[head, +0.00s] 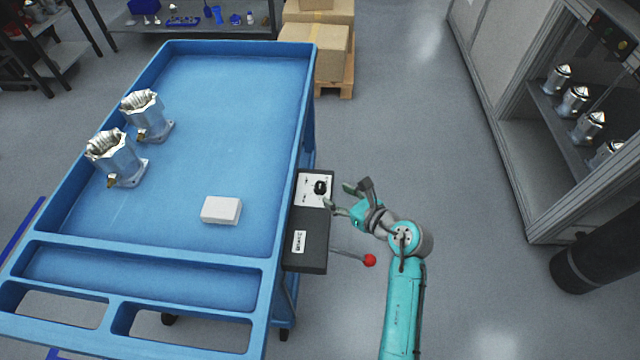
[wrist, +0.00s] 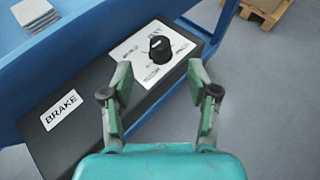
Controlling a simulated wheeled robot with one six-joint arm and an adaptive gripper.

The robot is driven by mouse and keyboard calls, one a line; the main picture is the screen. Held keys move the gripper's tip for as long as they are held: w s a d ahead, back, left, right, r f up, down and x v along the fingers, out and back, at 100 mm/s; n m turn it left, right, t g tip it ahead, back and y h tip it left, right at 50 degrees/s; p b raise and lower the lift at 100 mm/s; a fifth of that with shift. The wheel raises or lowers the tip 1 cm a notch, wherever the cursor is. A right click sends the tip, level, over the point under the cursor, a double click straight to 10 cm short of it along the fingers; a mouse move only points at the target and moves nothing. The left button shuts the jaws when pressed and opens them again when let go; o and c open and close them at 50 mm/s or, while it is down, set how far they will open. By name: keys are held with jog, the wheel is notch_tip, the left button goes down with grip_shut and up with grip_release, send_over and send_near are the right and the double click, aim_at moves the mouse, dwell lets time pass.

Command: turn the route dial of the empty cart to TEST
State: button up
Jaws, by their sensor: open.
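My gripper (head: 337,196) is open and empty, just right of the dial. In the wrist view its fingers (wrist: 160,72) stand apart, short of the knob.
A BRAKE label (wrist: 62,110) and a lever with a red ball (head: 370,260) are on the control box's near part. Cardboard boxes (head: 315,50) stand on a pallet behind. A cabinet with several housings (head: 575,100) is at right. Floor between is clear.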

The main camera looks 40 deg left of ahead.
aim_at(322, 186)
jog(key=x, duration=0.8)
jog(key=shift+a+f, duration=0.1)
jog(key=shift+a, duration=0.2)
grip_shut()
